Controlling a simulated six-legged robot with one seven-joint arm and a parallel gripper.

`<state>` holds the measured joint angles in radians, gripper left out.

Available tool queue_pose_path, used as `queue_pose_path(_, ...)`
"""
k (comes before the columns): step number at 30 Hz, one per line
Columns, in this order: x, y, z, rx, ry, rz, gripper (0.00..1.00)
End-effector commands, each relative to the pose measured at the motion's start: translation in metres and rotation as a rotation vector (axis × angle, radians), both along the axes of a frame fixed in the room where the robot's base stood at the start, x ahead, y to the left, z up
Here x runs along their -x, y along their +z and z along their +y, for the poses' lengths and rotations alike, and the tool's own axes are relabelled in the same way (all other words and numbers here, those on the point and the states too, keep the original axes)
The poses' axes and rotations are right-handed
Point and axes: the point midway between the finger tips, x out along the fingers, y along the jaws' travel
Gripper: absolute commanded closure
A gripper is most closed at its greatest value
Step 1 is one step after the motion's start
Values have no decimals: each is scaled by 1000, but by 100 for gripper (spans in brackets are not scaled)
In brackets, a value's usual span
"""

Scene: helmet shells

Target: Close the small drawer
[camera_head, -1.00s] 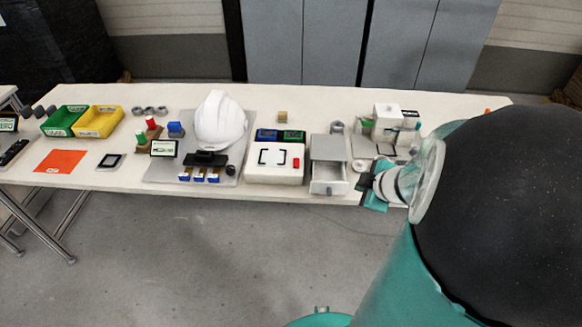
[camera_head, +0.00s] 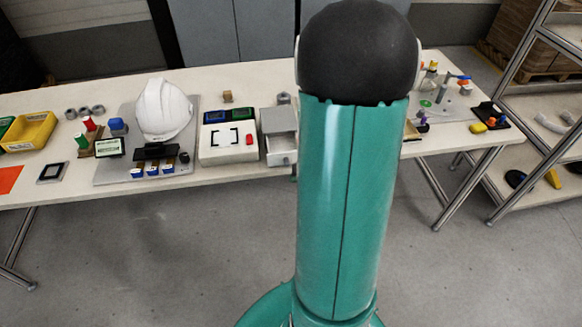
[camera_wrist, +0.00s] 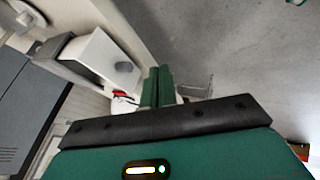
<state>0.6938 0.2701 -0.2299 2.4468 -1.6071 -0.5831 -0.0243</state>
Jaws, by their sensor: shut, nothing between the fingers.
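The small drawer (camera_head: 283,158) sticks out open from the front of its grey-topped unit (camera_head: 278,119), near the table's front edge. In the wrist view the white drawer (camera_wrist: 97,52) shows on the left, with a round grey knob (camera_wrist: 123,67) on its front. The darker grey unit (camera_wrist: 52,55) stands behind it. My gripper (camera_wrist: 157,73) has its green fingers shut and empty. In the wrist picture they are just right of the knob, with a gap between.
A white box with a red button (camera_head: 229,143) stands directly left of the drawer unit. A white helmet shell (camera_head: 163,108) on a grey board is farther left. My arm hides the table right of the drawer. The floor in front of the table is clear.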

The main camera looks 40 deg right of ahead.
Motion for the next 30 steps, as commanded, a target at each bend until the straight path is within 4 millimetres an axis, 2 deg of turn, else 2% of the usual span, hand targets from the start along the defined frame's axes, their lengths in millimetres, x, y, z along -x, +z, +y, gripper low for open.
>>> queue_pose_path(2, -7, -12, 3, -4, 1, 4, 100)
queue_pose_path(6, -28, -8, -11, 1, 3, -1, 100)
queue_pose_path(10, -37, -8, -16, 0, 4, 1, 100)
queue_pose_path(23, -40, -7, -19, -1, 2, 0, 100)
queue_pose_path(30, -42, -8, -30, 0, 1, -1, 100)
